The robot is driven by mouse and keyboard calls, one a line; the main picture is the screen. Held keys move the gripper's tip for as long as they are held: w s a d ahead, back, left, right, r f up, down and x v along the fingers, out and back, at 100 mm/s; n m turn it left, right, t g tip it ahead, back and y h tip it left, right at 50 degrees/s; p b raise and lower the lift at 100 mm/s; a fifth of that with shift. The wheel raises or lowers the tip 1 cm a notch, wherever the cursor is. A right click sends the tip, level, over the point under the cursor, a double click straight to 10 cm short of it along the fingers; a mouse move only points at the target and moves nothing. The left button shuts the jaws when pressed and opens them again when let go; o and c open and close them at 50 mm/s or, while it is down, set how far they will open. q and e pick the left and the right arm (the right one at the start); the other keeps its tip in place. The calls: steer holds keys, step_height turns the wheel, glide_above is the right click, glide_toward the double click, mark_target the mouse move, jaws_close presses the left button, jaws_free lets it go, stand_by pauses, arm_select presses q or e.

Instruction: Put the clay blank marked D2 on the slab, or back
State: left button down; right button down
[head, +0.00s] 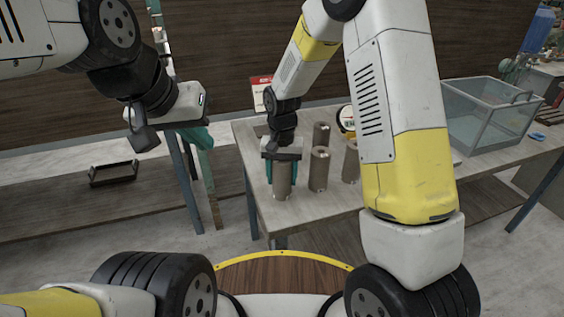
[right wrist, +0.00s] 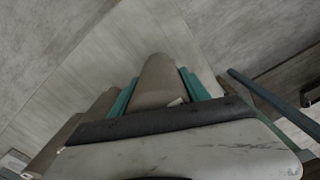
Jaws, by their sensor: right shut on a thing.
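Several brown, cylindrical clay blanks stand upright on the grey table (head: 250,150). My right gripper (head: 283,176) has its teal fingers on either side of one clay blank (head: 282,182) near the table's left front edge and is shut on it. The right wrist view shows this blank (right wrist: 158,78) between the fingers. Other blanks stand to its right: a back one (head: 321,134), a nearer one (head: 319,168) and one (head: 351,160) partly behind my right arm. No D2 mark is readable, and I cannot make out the slab. My left gripper (head: 200,138) is away from the table, left of it; its opening is unclear.
A clear glass-walled tank (head: 487,112) stands on the table's right part, with a small blue item (head: 537,136) beside it. A red-and-white card (head: 262,92) stands at the back. A dark tray (head: 113,173) lies on a low surface at left. My right arm hides the table's middle.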

steer(key=shift+f, duration=0.1)
steer(key=c, duration=0.5)
jaws_free()
step_height(320, 180, up, 12)
steer(key=shift+r, duration=0.15)
steer(key=s+d+r+t, duration=0.2)
steer(key=s+d+r, duration=0.2)
steer(key=s, duration=0.2)
steer(key=s+d+r+n+t+y, duration=0.1)
steer(key=s+d+r+t, duration=0.1)
steer(key=s+d+r, duration=0.3)
steer(key=s+d+r+t+y, duration=0.1)
steer(key=s+d+r, duration=0.3)
steer(key=s, duration=0.4)
steer(key=shift+s+d+r+n+t, duration=0.25)
steer(key=shift+s+d+n+t, duration=0.1)
steer(key=shift+d+t, duration=0.25)
